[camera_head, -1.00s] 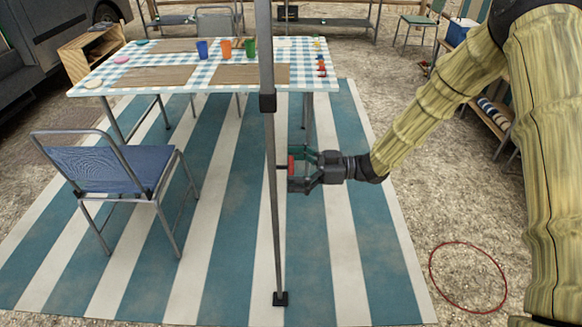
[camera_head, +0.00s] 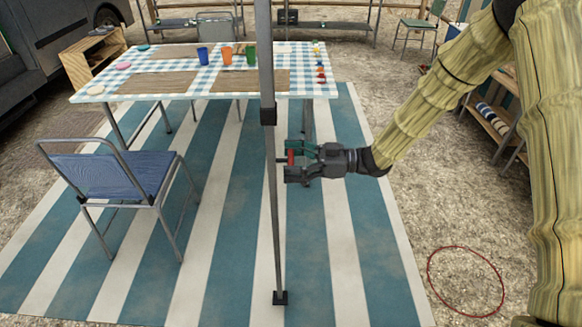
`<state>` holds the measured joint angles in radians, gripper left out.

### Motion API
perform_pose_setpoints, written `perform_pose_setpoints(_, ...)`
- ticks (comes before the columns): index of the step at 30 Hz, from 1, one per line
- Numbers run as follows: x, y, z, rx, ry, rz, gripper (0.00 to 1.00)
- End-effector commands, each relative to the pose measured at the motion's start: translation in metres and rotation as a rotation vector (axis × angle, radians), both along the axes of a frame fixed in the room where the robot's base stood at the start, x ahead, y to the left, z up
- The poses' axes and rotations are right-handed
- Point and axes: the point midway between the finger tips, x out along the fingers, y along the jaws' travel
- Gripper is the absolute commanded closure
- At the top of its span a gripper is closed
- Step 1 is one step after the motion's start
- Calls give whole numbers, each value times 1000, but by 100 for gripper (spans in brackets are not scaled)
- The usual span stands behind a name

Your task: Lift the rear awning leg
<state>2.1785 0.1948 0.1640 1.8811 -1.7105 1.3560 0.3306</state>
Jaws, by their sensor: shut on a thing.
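The awning leg (camera_head: 274,220) is a grey upright pole left of my gripper. A thicker upper tube (camera_head: 265,50) ends in a dark collar (camera_head: 268,116), with a thinner section below it. The leg ends in a small black foot (camera_head: 280,298) over the striped mat; I cannot tell whether the foot touches it. My gripper (camera_head: 293,161) reaches in from the right and is shut on a small red grip (camera_head: 291,157) beside the thin section, a little below the collar. The dark fingers partly hide the red grip.
A blue folding chair (camera_head: 100,172) stands left of the leg. A table with a checked cloth (camera_head: 140,58) and cups stands behind it. The striped mat (camera_head: 235,240) is clear around the foot. A red hoop (camera_head: 430,288) lies on the gravel at right.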

Motion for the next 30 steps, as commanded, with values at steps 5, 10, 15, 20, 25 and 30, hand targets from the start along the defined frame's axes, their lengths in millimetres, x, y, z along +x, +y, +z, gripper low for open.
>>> perform_pose_setpoints(5, 1, 1, 44, 3, -5, 0, 62)
perform_pose_setpoints(10, 1, 1, 63, 3, -5, 0, 62)
perform_pose_setpoints(15, 1, 1, 68, 3, -5, 0, 62)
perform_pose_setpoints(20, 1, 1, 68, 5, -5, 0, 62)
perform_pose_setpoints(25, 2, 1, 69, 6, -6, -1, 4)
perform_pose_setpoints(30, 1, 0, 67, 4, -4, 0, 0)
